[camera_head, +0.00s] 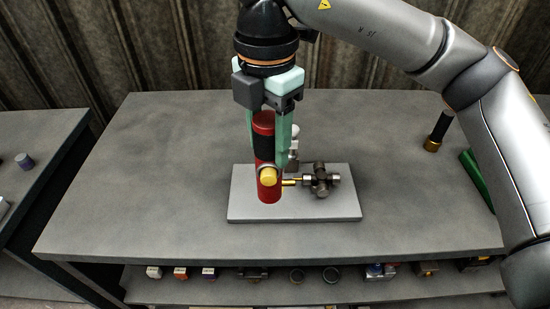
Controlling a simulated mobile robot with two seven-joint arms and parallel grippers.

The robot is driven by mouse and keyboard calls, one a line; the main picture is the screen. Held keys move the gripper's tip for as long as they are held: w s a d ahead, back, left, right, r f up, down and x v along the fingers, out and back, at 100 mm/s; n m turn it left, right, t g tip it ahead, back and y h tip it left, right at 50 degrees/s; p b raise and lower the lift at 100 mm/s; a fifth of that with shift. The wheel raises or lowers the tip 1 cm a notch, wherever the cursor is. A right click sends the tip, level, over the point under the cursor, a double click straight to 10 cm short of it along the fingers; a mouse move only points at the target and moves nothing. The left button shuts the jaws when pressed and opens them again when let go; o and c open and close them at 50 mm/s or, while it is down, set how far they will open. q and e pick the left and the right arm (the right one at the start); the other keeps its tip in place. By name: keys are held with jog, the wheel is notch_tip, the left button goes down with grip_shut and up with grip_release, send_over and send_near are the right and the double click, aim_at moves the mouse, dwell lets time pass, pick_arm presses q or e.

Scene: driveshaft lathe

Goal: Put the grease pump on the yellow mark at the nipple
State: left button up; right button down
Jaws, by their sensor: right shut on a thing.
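The grease pump (264,148) is a red cylinder with a black middle band and a yellow round part low on its side. It stands about upright at the left part of a light grey plate (340,211). My right gripper (268,160) comes from above with its green fingers on either side of the pump and is shut on it. A thin brass piece (291,182) lies between the pump and a dark metal cross joint (321,180) on the plate. I cannot make out the yellow mark separately, nor whether the pump's base touches the plate. My left gripper is out of view.
A small silver piece (294,150) stands behind the plate. A black and brass cylinder (438,131) and a green object (476,178) are at the right of the grey table (150,190). A lower shelf in front holds several small parts. The table's left side is clear.

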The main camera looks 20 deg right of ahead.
jog(key=w+d+f+p, duration=0.1)
jog(key=w+d+f, duration=0.3)
jog(key=w+f, duration=0.4)
jog(key=shift+w+f, duration=0.15)
jog(key=shift+f, duration=1.4)
jog(key=shift+c, duration=1.5)
grip_release()
notch_tip(320, 180, up, 12)
jog(key=shift+r, duration=0.15)
